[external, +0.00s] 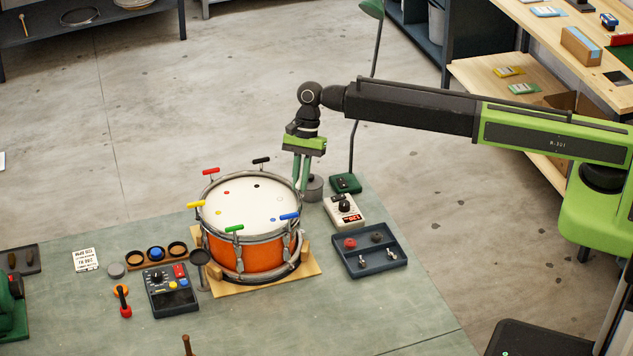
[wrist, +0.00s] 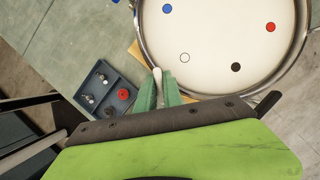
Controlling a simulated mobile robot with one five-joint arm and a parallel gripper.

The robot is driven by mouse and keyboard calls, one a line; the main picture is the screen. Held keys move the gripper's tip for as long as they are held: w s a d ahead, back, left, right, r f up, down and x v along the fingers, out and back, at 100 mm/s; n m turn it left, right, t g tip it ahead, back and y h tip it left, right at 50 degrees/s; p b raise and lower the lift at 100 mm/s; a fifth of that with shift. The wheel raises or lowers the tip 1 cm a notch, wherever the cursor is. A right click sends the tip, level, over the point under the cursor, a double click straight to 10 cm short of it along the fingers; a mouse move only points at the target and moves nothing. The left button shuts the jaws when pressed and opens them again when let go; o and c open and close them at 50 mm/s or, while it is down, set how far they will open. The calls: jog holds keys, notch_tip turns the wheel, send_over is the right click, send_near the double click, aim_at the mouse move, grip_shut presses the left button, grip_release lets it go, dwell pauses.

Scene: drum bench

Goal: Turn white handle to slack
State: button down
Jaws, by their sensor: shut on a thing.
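The orange drum (external: 250,252) stands on a wooden base on the bench, its head facing up. Coloured T-handles stand around its rim: red (external: 211,171), black (external: 261,160), yellow (external: 196,204), green (external: 234,228) and blue (external: 289,216). My gripper (external: 300,186) points down at the drum's right rim. In the wrist view, my gripper (wrist: 160,92) is shut on the white handle (wrist: 157,76), whose pale end shows between the green fingers. The rest of that handle is hidden by the fingers. A white dot (wrist: 184,57) marks the head near it.
A blue-grey tray (external: 372,268) with knobs and small fittings lies right of the drum, near a white meter (external: 344,210). A green lamp base (external: 345,184) and a grey cylinder (external: 313,188) stand close to my gripper. A control box (external: 170,290) sits left.

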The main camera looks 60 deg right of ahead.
jog(key=n+g, duration=0.1)
jog(key=n, duration=0.2)
jog(key=shift+w+n+h, duration=0.1)
jog(key=shift+n+h, duration=0.2)
jog(key=shift+n+g+h, duration=0.3)
jog(key=shift+n+g, duration=0.3)
jog(key=shift+n, duration=0.9)
jog(key=c, duration=1.5)
grip_release()
